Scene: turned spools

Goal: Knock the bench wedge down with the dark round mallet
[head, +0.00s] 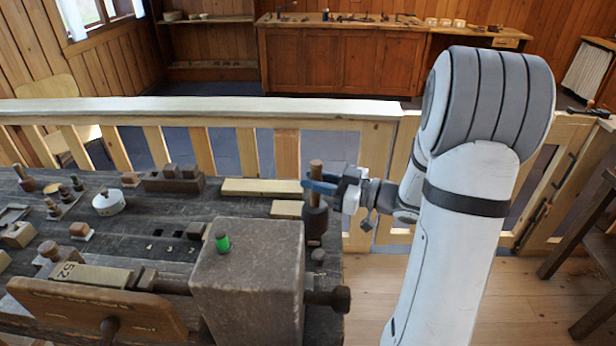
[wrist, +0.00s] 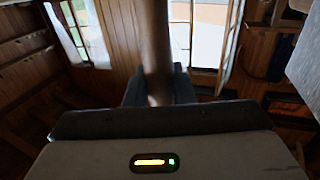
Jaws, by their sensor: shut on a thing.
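My gripper (head: 316,186), with blue fingers, is shut on the handle of the dark round mallet (head: 316,222). The mallet is upright, head down, beside the right back corner of the big grey-brown block. In the wrist view its handle (wrist: 155,50) runs up between the fingers; the head is hidden there.
The big block (head: 250,275) stands on the dark workbench (head: 150,215), with a round-ended screw (head: 335,298) jutting right. Small wooden pieces and a white round tin (head: 108,203) lie to the left. A pale wooden railing (head: 200,108) runs behind the bench.

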